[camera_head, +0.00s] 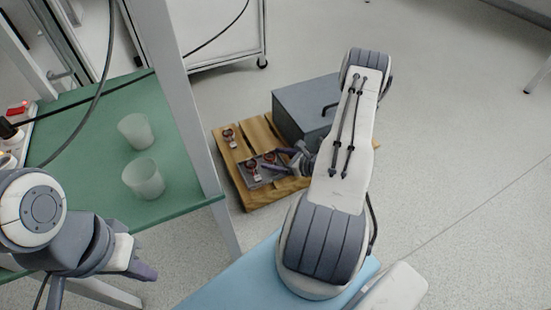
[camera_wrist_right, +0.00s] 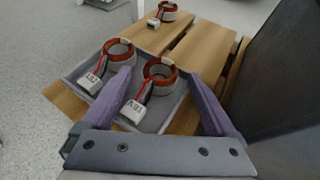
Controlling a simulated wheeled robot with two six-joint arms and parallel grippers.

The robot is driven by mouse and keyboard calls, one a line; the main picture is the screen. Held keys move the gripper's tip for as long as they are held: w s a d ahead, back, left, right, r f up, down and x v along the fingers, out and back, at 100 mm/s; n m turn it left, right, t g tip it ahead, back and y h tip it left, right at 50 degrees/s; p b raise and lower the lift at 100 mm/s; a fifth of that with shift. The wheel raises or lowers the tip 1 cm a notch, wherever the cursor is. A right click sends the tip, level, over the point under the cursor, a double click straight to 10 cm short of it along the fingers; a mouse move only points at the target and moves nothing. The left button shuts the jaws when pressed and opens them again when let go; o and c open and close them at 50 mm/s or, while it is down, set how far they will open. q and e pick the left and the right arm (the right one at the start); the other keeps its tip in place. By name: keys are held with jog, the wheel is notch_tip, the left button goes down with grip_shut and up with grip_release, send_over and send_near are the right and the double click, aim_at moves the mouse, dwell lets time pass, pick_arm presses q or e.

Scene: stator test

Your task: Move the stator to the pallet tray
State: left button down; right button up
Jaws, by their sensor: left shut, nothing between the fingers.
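Two stators, red-brown rings with white connectors, sit in the grey tray (camera_wrist_right: 179,113) on the wooden pallet (camera_head: 228,159). In the right wrist view one is the left stator (camera_wrist_right: 118,52) and the other the right stator (camera_wrist_right: 160,72). A third stator (camera_head: 229,137) lies on the bare pallet wood, and it also shows at the top of the right wrist view (camera_wrist_right: 168,11). My right gripper (camera_head: 278,159) is open over the tray, its purple fingers on either side of the right stator; contact is unclear. My left gripper (camera_head: 146,272) is shut and empty beside the green table.
A dark grey box (camera_head: 304,107) with a handle stands on the pallet, close to my right gripper. The green table (camera_head: 95,188) carries two frosted cups (camera_head: 143,178). A grey post (camera_head: 178,95) rises at the table's edge. Floor right of the pallet is clear.

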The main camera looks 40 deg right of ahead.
jog(key=p+v, duration=0.5)
jog(key=v, duration=0.4)
jog(key=shift+r+p, duration=0.15)
jog(key=shift+p, duration=0.25)
jog(key=shift+s+d+r, duration=0.1)
jog(key=shift+s+d, duration=0.05)
jog(key=shift+s, duration=0.55)
